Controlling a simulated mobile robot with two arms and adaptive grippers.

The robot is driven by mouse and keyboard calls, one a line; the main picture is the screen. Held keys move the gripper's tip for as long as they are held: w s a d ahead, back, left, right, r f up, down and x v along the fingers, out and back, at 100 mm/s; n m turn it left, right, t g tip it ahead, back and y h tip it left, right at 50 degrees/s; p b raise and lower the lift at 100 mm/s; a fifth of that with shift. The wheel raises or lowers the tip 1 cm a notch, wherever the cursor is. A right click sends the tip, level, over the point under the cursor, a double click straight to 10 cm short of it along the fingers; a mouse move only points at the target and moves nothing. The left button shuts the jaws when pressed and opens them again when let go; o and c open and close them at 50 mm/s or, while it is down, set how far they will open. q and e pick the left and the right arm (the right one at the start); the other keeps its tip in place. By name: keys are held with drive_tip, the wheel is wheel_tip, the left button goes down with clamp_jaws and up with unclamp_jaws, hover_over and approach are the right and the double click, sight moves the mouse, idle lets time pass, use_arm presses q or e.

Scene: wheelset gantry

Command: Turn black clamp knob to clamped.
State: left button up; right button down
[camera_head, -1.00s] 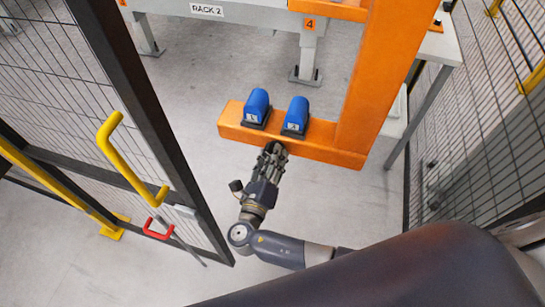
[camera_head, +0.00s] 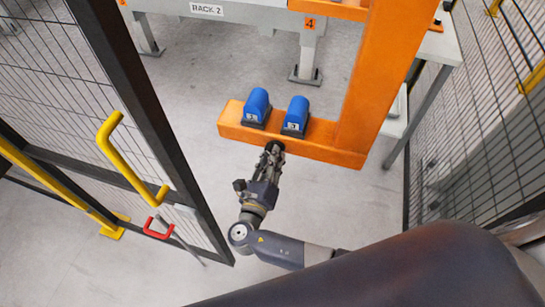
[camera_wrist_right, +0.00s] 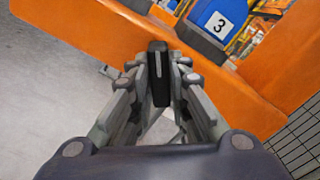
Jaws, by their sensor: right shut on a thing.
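The black clamp knob (camera_wrist_right: 158,72) is a narrow bar with a white line along it, on the near face of the orange beam (camera_wrist_right: 85,30). In the wrist view it stands upright between the fingertips of my right gripper (camera_wrist_right: 160,80), which is shut on it. In the head view my right gripper (camera_head: 272,150) reaches the front of the orange beam (camera_head: 230,122), and its fingers mostly hide the knob. My left gripper is in neither view.
Two blue blocks (camera_head: 257,105) (camera_head: 297,114) stand on the beam, just above the knob. An orange post (camera_head: 360,100) rises at its right end. A mesh gate with a yellow handle (camera_head: 120,155) stands left of my right arm. Grey floor lies between.

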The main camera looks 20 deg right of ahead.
drive_tip(key=m+b, duration=0.6)
drive_tip(key=m, duration=0.9)
drive_tip(key=shift+f+m, duration=0.1)
drive_tip(key=shift+m, duration=0.3)
idle(0.3)
drive_tip(key=c, duration=1.5)
unclamp_jaws()
drive_tip(key=shift+s+a, duration=0.1)
drive_tip(key=v, duration=1.1)
drive_tip(key=shift+s+a, duration=0.25)
drive_tip(key=shift+s, duration=0.05)
